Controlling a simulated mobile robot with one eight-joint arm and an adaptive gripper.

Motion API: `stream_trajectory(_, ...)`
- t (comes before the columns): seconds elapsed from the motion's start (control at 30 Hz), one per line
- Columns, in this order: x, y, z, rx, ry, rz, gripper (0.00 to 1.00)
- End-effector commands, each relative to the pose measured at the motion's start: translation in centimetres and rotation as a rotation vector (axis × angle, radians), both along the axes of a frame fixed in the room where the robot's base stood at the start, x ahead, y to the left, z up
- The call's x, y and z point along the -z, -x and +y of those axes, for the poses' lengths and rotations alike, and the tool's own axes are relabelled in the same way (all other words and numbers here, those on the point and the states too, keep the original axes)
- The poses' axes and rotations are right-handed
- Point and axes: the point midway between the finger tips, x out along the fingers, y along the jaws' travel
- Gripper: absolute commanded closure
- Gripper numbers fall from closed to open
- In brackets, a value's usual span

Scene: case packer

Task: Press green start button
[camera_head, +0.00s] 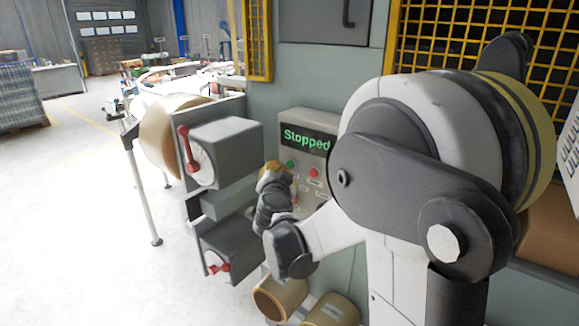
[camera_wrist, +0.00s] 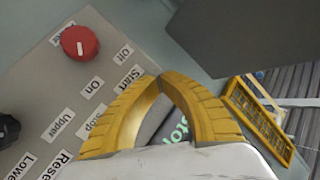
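The green start button (camera_head: 291,164) shows in the head view on the grey control panel (camera_head: 322,158), below a display (camera_head: 307,139) reading "Stopped". A red button (camera_head: 314,173) sits to its right. My gripper (camera_head: 274,167) is right by the green button at the panel's left side; I cannot tell whether it touches. In the wrist view the yellow fingers (camera_wrist: 160,78) meet at their tips, with nothing seen between them, beside the "Start" label (camera_wrist: 129,79). The green button is not visible there. Green display letters (camera_wrist: 180,130) show between the fingers.
A red knob (camera_wrist: 80,42) and a black knob (camera_wrist: 8,130) are on the panel. Grey boxes with red handles (camera_head: 226,152) stand left of my gripper. Cardboard-coloured rolls (camera_head: 280,299) lie below. Yellow mesh guarding (camera_head: 450,40) is at the upper right.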

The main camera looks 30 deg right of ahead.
Motion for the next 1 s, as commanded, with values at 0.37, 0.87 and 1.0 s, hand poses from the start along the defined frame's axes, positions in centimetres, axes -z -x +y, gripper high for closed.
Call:
stream_trajectory(0.37, 0.0, 0.01, 0.01, 0.0, 0.0, 0.0, 1.0)
stream_trajectory(0.87, 0.03, -0.06, -0.2, 0.001, 0.0, 0.001, 1.0)
stream_trajectory(1.0, 0.04, -0.23, -0.65, 0.001, 0.0, 0.001, 1.0)
